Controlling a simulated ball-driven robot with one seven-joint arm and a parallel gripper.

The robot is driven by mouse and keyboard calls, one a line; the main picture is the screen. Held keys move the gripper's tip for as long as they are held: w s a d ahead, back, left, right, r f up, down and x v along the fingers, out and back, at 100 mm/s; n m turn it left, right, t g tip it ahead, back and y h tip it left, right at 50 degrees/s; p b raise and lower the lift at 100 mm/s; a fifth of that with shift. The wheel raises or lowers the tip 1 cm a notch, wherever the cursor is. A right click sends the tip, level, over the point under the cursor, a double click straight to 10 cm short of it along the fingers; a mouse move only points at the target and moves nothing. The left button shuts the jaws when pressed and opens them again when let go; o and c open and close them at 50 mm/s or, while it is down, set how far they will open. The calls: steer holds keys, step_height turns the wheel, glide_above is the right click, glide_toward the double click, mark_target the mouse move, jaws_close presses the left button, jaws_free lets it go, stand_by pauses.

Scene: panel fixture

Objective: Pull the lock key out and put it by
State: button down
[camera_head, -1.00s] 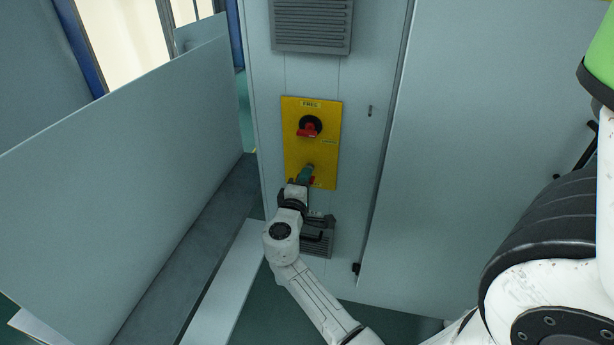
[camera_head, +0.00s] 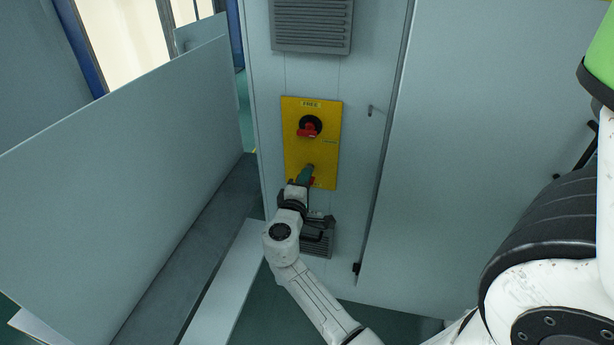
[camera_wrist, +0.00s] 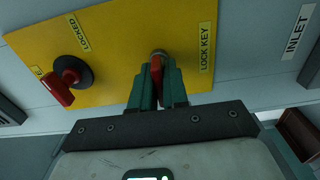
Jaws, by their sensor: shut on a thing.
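The yellow panel (camera_head: 325,154) is on the front of a pale cabinet. The red lock key (camera_wrist: 156,76) is between my gripper's green fingers, below the round metal lock (camera_wrist: 158,54) and left of the LOCK KEY label (camera_wrist: 205,47). Its upper end meets or overlaps the lock; I cannot tell how deep it sits. My gripper (camera_head: 308,173) is shut on the key at the panel's lower part. In the head view the fingers hide most of the key. A red rotary handle on a black base (camera_head: 309,128) is above, near the LOCKED label in the wrist view.
A small peg (camera_head: 371,111) sticks out of the cabinet right of the panel. Vent grilles are above (camera_head: 312,25) and below (camera_head: 317,244) the panel. A large grey board (camera_head: 130,190) stands at the left. The wrist view shows an INLET label (camera_wrist: 296,32).

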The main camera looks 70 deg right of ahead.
steer(key=shift+s+a, duration=0.1)
steer(key=shift+a, duration=1.15)
stand_by(0.4)
steer(key=shift+s+a, duration=0.15)
steer(key=shift+a, duration=2.25)
